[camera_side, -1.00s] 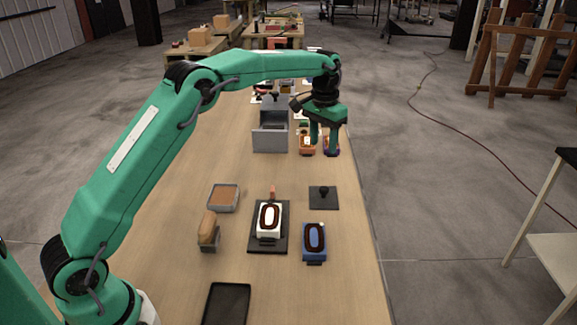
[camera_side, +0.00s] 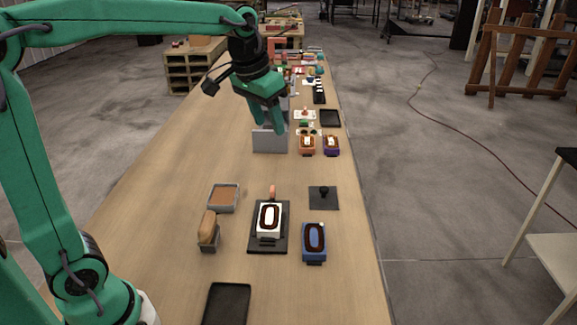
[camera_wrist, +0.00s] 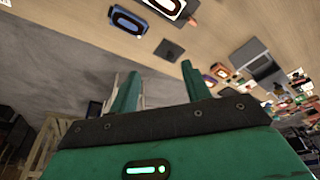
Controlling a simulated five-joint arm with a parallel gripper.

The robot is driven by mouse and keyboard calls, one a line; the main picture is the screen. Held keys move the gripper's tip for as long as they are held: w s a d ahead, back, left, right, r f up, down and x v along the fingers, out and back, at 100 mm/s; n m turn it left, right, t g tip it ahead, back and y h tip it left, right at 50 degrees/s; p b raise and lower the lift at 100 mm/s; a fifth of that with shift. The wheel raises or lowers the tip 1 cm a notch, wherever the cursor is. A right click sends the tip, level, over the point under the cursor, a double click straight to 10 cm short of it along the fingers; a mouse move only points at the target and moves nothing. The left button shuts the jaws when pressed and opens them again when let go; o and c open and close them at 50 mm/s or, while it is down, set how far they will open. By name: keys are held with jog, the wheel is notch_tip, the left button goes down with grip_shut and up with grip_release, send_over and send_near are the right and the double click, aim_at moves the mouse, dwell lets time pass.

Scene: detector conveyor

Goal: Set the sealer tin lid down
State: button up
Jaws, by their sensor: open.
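The dark square lid with a round knob (camera_side: 330,202) lies flat on the table, knob up, right of the white block on its dark plate. I take it for the sealer tin lid. It also shows as a small dark square in the wrist view (camera_wrist: 168,50). An open grey tin with brown contents (camera_side: 223,197) stands to its left. My gripper (camera_side: 269,128) is raised in front of the grey box, well apart from the lid. Its two fingers (camera_wrist: 160,68) are spread with nothing between them.
A blue block (camera_side: 314,240), a white block (camera_side: 270,220), a tan-topped brush-like block (camera_side: 208,229) and a black tray (camera_side: 227,303) stand nearby. A grey box (camera_side: 268,140) and orange (camera_side: 307,146) and purple (camera_side: 331,146) blocks stand farther back. Bare table lies between these groups.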

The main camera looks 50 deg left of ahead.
jog(key=s+f+t, duration=0.1)
jog(key=s+f, duration=0.2)
jog(key=s, duration=0.6)
jog(key=s+f+t, duration=0.1)
jog(key=s+f, duration=0.2)
jog(key=s, duration=0.6)
jog(key=shift+s+d, duration=0.3)
jog(key=shift+s, duration=0.1)
